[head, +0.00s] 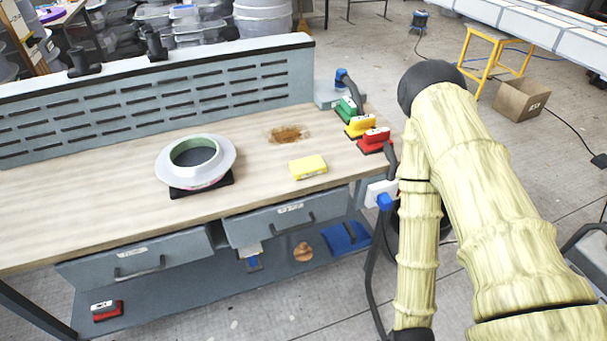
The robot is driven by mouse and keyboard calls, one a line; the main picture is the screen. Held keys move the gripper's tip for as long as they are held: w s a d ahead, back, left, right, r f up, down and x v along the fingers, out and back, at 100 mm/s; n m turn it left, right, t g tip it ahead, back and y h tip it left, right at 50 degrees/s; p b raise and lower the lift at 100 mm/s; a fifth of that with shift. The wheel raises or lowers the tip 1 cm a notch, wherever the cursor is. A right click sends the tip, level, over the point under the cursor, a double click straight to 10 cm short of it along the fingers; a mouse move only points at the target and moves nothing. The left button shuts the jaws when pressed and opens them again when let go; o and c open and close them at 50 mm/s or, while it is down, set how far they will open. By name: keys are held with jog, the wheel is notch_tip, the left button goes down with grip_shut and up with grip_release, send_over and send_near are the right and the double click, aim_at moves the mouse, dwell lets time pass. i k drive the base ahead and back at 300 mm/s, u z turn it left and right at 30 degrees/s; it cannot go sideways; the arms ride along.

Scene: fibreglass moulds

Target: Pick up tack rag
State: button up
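A small yellow rectangular pad (308,167), which looks like the tack rag, lies flat on the wooden bench top (90,200) near its front edge, right of the middle. Nothing touches it. My arm, in a pale yellow-green ribbed cover, fills the right side of the head view. It stands to the right of the bench, apart from the pad. My gripper is not in view, so I cannot see its fingers.
A white ring-shaped mould (222,160) on a dark base stands left of the pad. A slotted grey back panel (150,105) rises behind. A brown stain (287,134) marks the top.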

aim_at(304, 168)
jog(key=u, duration=0.15)
jog(key=i, duration=1.5)
jog(key=z, duration=0.5)
